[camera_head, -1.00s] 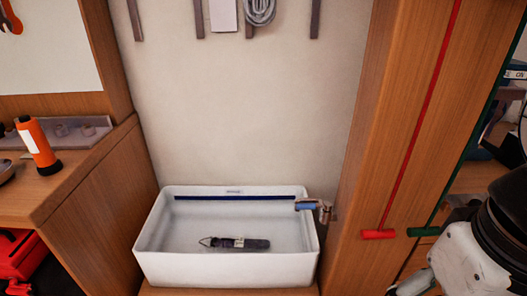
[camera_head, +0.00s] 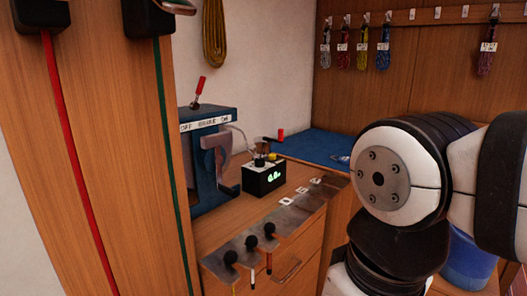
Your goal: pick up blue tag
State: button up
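I cannot make out a separate blue tag for certain. A blue coiled line (camera_head: 383,54) with a small white label hangs on the back wooden panel. A small light-blue and white item (camera_head: 341,158), too small to identify, lies near the right edge of the blue mat (camera_head: 310,146). My arm's white and black links fill the right side and hide part of the panel and the worktop's right end. My gripper is out of view.
Several coiled lines hang on the panel, including a red one (camera_head: 486,57). A wooden upright (camera_head: 100,150) stands at left; a blue bin (camera_head: 467,262) is at lower right.

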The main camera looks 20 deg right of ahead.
aim_at(345, 160)
jog(key=z, duration=0.9)
jog(key=i, duration=0.1)
